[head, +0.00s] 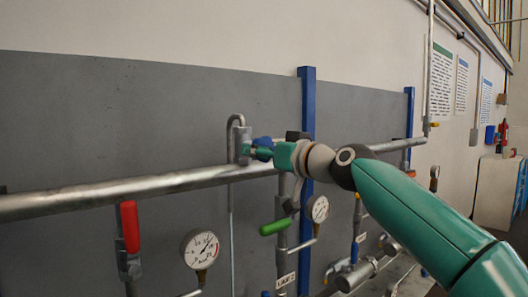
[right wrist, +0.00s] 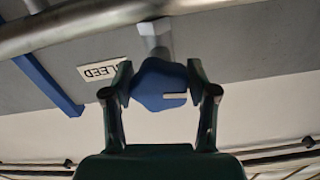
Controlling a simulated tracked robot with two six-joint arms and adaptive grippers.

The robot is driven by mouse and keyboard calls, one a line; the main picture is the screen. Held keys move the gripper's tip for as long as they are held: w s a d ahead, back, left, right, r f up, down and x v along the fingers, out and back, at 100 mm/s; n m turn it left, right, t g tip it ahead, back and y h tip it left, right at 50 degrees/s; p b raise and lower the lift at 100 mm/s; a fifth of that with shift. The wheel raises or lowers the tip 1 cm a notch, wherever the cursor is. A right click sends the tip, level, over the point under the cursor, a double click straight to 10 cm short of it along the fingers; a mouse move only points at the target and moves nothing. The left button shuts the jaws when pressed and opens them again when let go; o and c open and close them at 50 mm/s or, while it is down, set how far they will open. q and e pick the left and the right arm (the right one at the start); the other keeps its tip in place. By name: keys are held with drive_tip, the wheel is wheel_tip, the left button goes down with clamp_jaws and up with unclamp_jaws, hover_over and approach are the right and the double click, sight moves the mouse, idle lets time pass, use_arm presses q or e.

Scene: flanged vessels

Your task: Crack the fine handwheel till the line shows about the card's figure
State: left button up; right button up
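A blue lobed handwheel (right wrist: 160,85) with a pale mark on its face fills the middle of the right wrist view, on a metal stem beside a tag lettered "BLEED" (right wrist: 100,70). My right gripper (right wrist: 160,78) has a finger on either side of the handwheel, both seeming to touch its edges. In the head view my right gripper (head: 259,152) is at the pipe, with a bit of the blue handwheel (head: 263,142) showing. A round gauge (head: 200,250) hangs at lower left, its needle toward upper right. A second gauge (head: 318,208) stands further right. My left gripper is not in view.
A thick horizontal pipe (head: 120,193) crosses the panel. A red lever (head: 130,226) and a green lever (head: 276,227) are below it. A blue post (head: 307,105) stands behind. Printed sheets (head: 441,82) hang on the right wall, too small to read.

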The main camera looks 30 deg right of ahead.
drive_tip(key=c, duration=0.4)
drive_tip(key=shift+f+n+b, duration=0.2)
drive_tip(key=shift+n+b, duration=0.4)
drive_tip(key=shift+b, duration=0.05)
drive_tip(key=shift+r+n, duration=0.15)
drive_tip(key=shift+n, duration=0.55)
drive_tip(key=o, duration=1.2)
drive_tip(key=shift+c, duration=0.2)
drive_tip(key=s+d, duration=0.1)
drive_tip(key=s, duration=1.1)
